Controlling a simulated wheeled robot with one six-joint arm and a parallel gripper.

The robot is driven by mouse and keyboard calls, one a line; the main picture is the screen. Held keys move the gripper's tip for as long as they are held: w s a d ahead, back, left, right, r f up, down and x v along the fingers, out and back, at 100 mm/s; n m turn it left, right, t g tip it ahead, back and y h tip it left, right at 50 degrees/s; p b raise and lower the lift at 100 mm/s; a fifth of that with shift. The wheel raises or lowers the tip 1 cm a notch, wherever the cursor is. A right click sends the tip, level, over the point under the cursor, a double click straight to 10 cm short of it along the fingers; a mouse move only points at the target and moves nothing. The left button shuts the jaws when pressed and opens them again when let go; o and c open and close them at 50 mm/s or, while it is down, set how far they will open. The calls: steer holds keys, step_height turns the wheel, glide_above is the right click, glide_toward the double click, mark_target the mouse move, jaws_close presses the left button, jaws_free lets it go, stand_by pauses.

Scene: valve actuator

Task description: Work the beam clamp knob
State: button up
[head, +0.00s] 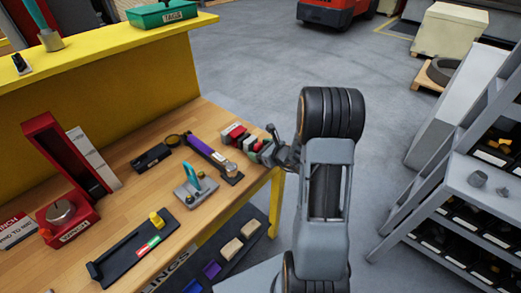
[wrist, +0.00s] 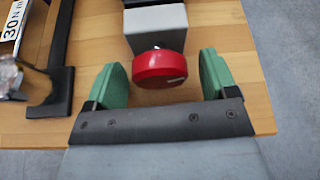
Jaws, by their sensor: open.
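The round red knob (wrist: 160,69) sits on the near face of a grey block (wrist: 156,24) at the bench edge in the wrist view. My gripper (wrist: 165,78) is open, with one green finger on each side of the knob. A gap shows between each finger and the knob, and the jaws are empty. In the head view the clamp's grey and red parts (head: 246,142) show small at the bench's right edge, with my gripper (head: 266,150) close against them and partly hiding them.
A purple-topped bar fixture (head: 207,153) lies left of the clamp. A teal-handled grey plate (head: 196,188) and a black tray with a yellow knob (head: 135,245) are nearer. A grey shelf rack (head: 480,180) stands right. Open floor (head: 250,60) lies beyond the bench.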

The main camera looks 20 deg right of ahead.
steer(key=shift+c, duration=0.3)
steer(key=c, duration=0.9)
steer(key=shift+o, duration=0.2)
steer(key=shift+r+m+y+p, duration=0.1)
steer(key=shift+m+y+p, duration=0.4)
steer(key=shift+m+p, duration=0.1)
steer(key=shift+m+g, duration=0.3)
steer(key=shift+m, duration=0.2)
steer(key=o, duration=0.9)
steer(key=v, duration=1.3)
steer(key=shift+s+d, duration=0.3)
steer(key=shift+d, duration=0.05)
